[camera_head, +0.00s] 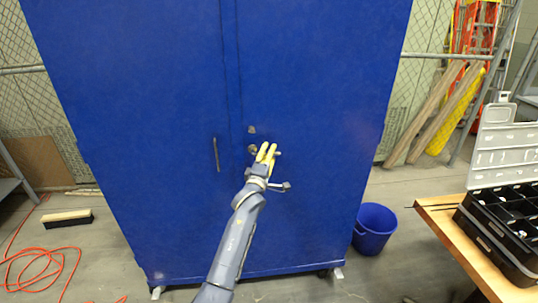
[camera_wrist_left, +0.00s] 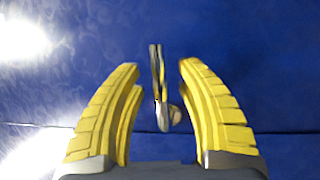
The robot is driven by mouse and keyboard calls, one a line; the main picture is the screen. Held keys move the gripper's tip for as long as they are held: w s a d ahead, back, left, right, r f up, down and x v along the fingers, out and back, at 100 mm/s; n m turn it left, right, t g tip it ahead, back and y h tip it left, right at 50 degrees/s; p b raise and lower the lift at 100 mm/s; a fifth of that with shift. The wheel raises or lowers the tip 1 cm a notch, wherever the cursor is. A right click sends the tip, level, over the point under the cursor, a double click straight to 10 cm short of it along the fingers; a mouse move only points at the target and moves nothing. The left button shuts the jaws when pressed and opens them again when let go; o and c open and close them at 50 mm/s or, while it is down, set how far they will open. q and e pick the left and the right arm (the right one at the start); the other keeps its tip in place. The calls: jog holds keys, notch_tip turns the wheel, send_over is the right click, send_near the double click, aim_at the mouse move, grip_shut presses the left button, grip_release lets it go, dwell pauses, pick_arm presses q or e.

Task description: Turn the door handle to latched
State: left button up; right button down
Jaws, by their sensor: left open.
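A tall blue two-door cabinet (camera_head: 320,90) stands ahead of me. Its metal door handle (camera_head: 253,149) is on the right door, just right of the seam between the doors. The handle's lever points roughly sideways to the right, with part of it hidden behind my fingers. My left gripper (camera_head: 267,152) is at the handle, its yellow fingers open. In the left wrist view, the lever (camera_wrist_left: 157,75) lies between the two open fingers (camera_wrist_left: 160,88), with visible gaps on both sides. The round hub is partly hidden behind the lever. My right gripper is not in view.
A fixed vertical bar handle (camera_head: 216,154) is on the left door. A blue bucket (camera_head: 374,228) stands right of the cabinet. A wooden table (camera_head: 437,217) with a black organizer case (camera_head: 498,242) is at right. A brush (camera_head: 67,218) and orange hose (camera_head: 45,262) lie on the left floor.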

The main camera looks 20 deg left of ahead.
pick_arm(q)
jog(key=shift+c, duration=0.4)
grip_shut()
jog(key=shift+d, duration=0.1)
